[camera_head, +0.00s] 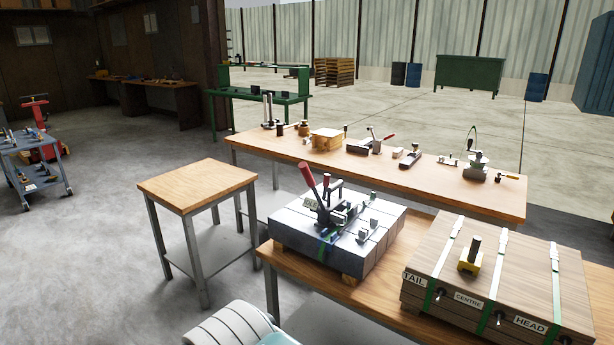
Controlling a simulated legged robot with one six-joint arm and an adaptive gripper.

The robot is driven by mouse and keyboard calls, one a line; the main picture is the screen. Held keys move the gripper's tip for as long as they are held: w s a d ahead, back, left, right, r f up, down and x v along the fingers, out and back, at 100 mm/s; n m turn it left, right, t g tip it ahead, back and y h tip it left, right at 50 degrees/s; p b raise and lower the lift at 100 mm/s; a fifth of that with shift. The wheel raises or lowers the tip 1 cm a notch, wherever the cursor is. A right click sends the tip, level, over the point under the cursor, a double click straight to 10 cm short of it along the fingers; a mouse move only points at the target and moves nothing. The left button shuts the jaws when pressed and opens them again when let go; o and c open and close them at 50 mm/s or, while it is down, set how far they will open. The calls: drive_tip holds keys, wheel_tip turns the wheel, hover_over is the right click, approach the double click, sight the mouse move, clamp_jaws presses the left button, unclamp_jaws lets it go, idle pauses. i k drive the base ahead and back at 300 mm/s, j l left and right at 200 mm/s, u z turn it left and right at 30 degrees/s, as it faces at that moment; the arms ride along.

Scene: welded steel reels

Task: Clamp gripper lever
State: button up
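A toggle clamp stands on a grey steel block (380,244) on the front wooden bench. Its lever has a red grip (307,174) and a dark shaft. The lever stands raised, tilted up and to the left. The dark clamp body (326,215) sits on top of the block beside other small metal fittings. I cannot tell whether the clamp presses on anything. A small label shows behind the lever. My gripper is not recognisable in this view.
On the same bench, right of the block, a strapped wooden case (540,270) is labelled TAIL, CENTRE and HEAD. A small wooden table (197,183) stands to the left. Behind is a long bench (440,190) with tools. A blue cart (35,160) stands far left. Open floor lies at left.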

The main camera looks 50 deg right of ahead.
sight(326, 179)
drive_tip(key=i+z, duration=0.4)
drive_tip(key=i, duration=0.2)
drive_tip(key=i+j+z, duration=0.35)
drive_tip(key=i, duration=0.2)
drive_tip(key=i+z, duration=0.2)
drive_tip(key=z, duration=0.2)
drive_tip(key=i+z, duration=0.2)
drive_tip(key=z, duration=0.2)
drive_tip(key=i+z, duration=0.15)
drive_tip(key=z, duration=0.25)
drive_tip(key=i+j+z, duration=0.1)
drive_tip(key=z, duration=0.3)
drive_tip(key=i+j+z, duration=0.3)
drive_tip(key=z, duration=0.2)
drive_tip(key=i, duration=0.1)
